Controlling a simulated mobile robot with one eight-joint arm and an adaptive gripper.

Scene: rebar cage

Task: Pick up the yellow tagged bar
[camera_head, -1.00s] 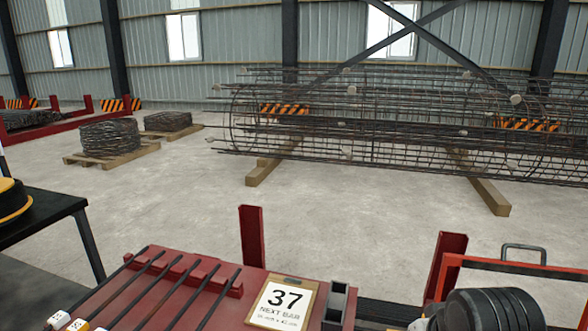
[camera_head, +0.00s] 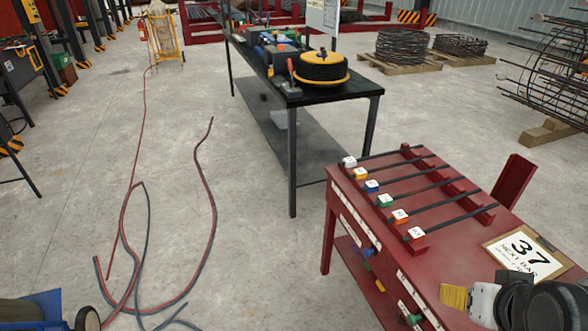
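The yellow tagged bar is a thin dark bar with a yellow tag (camera_head: 360,174) on its near left end. It lies on the red rack table (camera_head: 450,262), second from the far end of a row of similar bars. Its neighbours are a bar with a white tag (camera_head: 348,161) on the far side and one with a blue tag (camera_head: 372,186) on the near side. Nothing covers its tag.
Green (camera_head: 385,200), orange (camera_head: 400,216) and white tags mark the nearer bars. A black workbench (camera_head: 375,88) with a wire spool (camera_head: 320,68) stands behind. Hoses (camera_head: 208,220) lie on the floor at left.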

